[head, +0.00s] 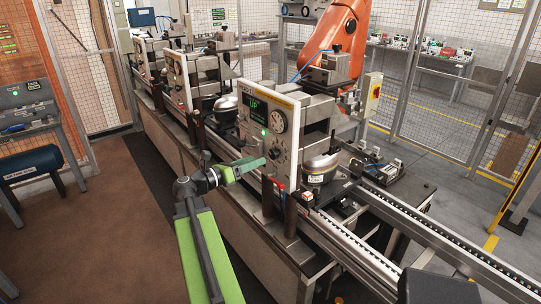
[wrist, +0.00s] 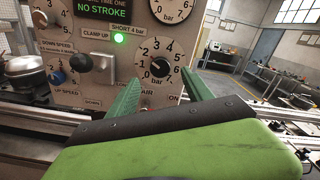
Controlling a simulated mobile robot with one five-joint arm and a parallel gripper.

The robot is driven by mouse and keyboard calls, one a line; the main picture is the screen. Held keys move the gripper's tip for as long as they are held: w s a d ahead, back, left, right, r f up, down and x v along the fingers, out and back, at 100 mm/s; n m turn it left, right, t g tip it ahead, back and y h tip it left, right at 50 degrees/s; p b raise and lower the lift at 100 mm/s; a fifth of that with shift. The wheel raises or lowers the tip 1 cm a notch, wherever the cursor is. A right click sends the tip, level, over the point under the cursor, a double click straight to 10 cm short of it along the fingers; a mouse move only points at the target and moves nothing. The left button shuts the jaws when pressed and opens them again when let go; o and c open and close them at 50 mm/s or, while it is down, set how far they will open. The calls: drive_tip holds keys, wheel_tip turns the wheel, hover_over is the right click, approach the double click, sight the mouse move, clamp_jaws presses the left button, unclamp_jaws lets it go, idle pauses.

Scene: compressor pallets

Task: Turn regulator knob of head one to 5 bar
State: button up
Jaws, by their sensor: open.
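The regulator knob (wrist: 160,68) is a small black dial on a white scale numbered about 1 to 6, low on the front panel (wrist: 105,45) in the wrist view. Its pale mark seems to point up and left, towards the low numbers; I cannot read it exactly. My gripper (wrist: 161,76) is open, its green fingers one on each side of the dial in the picture. Contact cannot be told. In the head view my gripper (head: 262,163) reaches the nearest panel (head: 268,128) from the left. A sign beside a lit green lamp (wrist: 119,38) reads SHORT 4 bar.
A gauge (wrist: 171,8) sits above the dial. A silver compressor (head: 320,166) stands beside the panel by the conveyor rails (head: 365,262). An orange robot arm (head: 347,35) stands behind. Brown floor at left is clear.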

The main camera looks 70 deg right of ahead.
sight(271, 154)
drive_tip(key=x, duration=0.7)
drive_tip(key=shift+s+d, duration=0.2)
drive_tip(key=shift+d, duration=0.15)
drive_tip(key=shift+c, duration=0.5)
clamp_jaws()
